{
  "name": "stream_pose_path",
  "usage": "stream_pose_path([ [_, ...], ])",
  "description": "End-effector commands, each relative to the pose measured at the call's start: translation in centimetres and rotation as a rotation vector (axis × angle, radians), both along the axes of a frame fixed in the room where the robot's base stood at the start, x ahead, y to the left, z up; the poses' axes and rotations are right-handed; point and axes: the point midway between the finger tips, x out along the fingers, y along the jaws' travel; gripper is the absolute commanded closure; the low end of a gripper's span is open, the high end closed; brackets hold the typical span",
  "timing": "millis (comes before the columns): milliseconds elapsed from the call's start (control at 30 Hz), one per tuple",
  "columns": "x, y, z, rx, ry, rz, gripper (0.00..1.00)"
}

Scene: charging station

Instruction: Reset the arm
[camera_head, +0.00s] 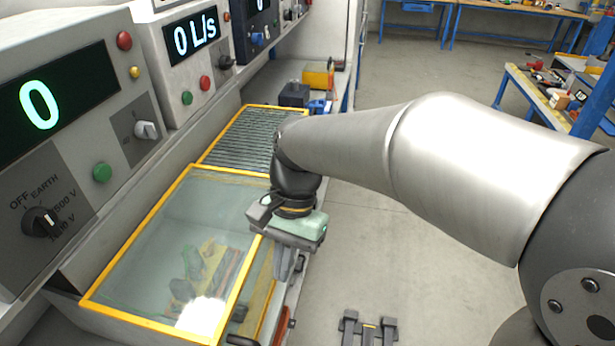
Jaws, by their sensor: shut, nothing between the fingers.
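My arm reaches in from the right edge of the head view and extends left across the middle. My gripper (284,268) hangs at its end, pointing down, beside the right edge of a yellow-framed glass cover (185,225). Its fingers are dark, close together and partly hidden by the pale green gripper body. Nothing shows between them. Under the glass, green and yellow parts are dimly visible.
Control panels with a "0" display (39,104), a "0 L/s" display (194,35), knobs and buttons line the left. A slatted grille (240,138) lies behind the cover. A blue-framed bench (535,90) stands at right. Grey floor (440,75) is clear in between.

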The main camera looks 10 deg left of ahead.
Motion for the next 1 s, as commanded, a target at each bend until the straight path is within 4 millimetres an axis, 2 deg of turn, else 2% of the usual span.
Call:
stream_pose_path([
  [67, 0.0, -0.1, 0.0, 0.000, -0.002, 0.000, 1.00],
  [167, 0.3, -1.9, -0.3, 0.005, -0.036, 0.008, 1.00],
  [267, 0.5, -6.4, -1.0, 0.011, -0.126, 0.042, 1.00],
  [400, -0.6, -14.4, -2.8, -0.007, -0.276, 0.139, 1.00],
  [500, -2.1, -18.7, -4.1, -0.033, -0.358, 0.217, 1.00],
  [600, -3.4, -21.4, -5.1, -0.057, -0.407, 0.281, 1.00],
  [733, -4.0, -22.5, -5.6, -0.069, -0.428, 0.320, 1.00],
  [1000, -4.0, -22.4, -5.6, -0.067, -0.427, 0.323, 1.00],
])
